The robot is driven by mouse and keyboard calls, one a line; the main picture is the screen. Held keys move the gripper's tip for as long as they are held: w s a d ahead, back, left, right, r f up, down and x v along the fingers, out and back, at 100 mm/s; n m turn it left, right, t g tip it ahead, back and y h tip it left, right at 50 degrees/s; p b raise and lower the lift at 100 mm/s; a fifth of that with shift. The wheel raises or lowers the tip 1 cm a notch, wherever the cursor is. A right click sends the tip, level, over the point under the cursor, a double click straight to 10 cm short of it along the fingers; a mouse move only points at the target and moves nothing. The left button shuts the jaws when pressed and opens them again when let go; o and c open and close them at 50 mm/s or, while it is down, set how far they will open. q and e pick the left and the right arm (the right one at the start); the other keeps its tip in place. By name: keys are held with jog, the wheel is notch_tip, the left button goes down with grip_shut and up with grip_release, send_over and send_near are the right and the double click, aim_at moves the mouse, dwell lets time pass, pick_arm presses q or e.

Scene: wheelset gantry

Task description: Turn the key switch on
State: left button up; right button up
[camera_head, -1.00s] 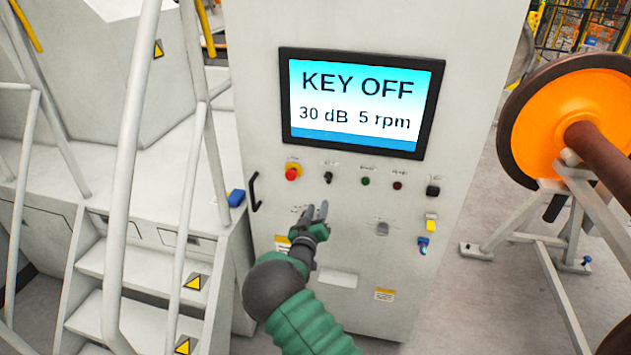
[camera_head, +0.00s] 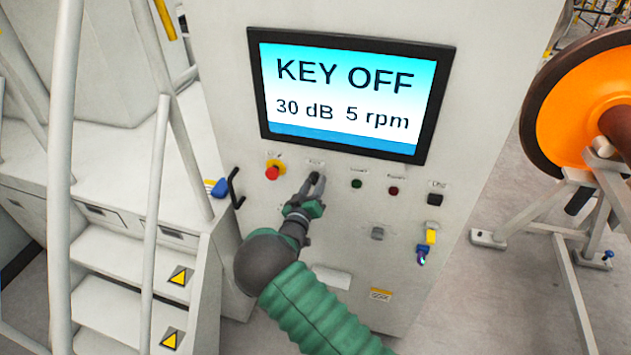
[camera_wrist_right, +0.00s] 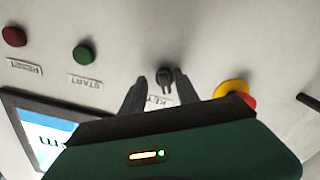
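The screen (camera_head: 340,95) on the white cabinet reads KEY OFF, 30 dB, 5 rpm. My right gripper (camera_head: 313,180) is at the cabinet face, under the small label in the button row, and covers most of the key switch in the head view. In the right wrist view, the black key switch (camera_wrist_right: 164,78) shows between the two dark fingertips of my right gripper (camera_wrist_right: 159,82), above the KEY label. The fingers are apart, one on each side of the switch; I cannot tell whether either touches it. My left gripper is not in view.
A red emergency button on yellow (camera_head: 274,170) is just left of the gripper. Green (camera_head: 357,183) and red (camera_head: 393,190) buttons are to its right. A black handle (camera_head: 235,188) sticks out at the cabinet's left edge. White stairs and railings stand left, an orange wheel (camera_head: 585,110) right.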

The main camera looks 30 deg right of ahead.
jog(key=shift+a, duration=0.2)
jog(key=shift+c, duration=0.4)
jog(key=shift+w+a, duration=0.25)
jog(key=shift+a, duration=0.15)
grip_shut()
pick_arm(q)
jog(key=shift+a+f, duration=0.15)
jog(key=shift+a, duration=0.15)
pick_arm(e)
jog(key=shift+s+d, duration=0.15)
jog(key=shift+d, duration=0.1)
jog(key=shift+a+f+b, duration=0.1)
jog(key=shift+f+b, duration=0.05)
jog(key=shift+b, duration=0.2)
jog(key=shift+f+m+b, duration=0.1)
jog(key=shift+m+b, duration=0.5)
jog(key=shift+b, duration=0.05)
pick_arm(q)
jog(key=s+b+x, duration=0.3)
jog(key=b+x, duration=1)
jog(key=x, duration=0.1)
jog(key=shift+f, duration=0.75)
pick_arm(e)
jog(key=shift+m, duration=5.4)
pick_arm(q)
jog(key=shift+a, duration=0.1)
pick_arm(e)
jog(key=shift+a, duration=0.1)
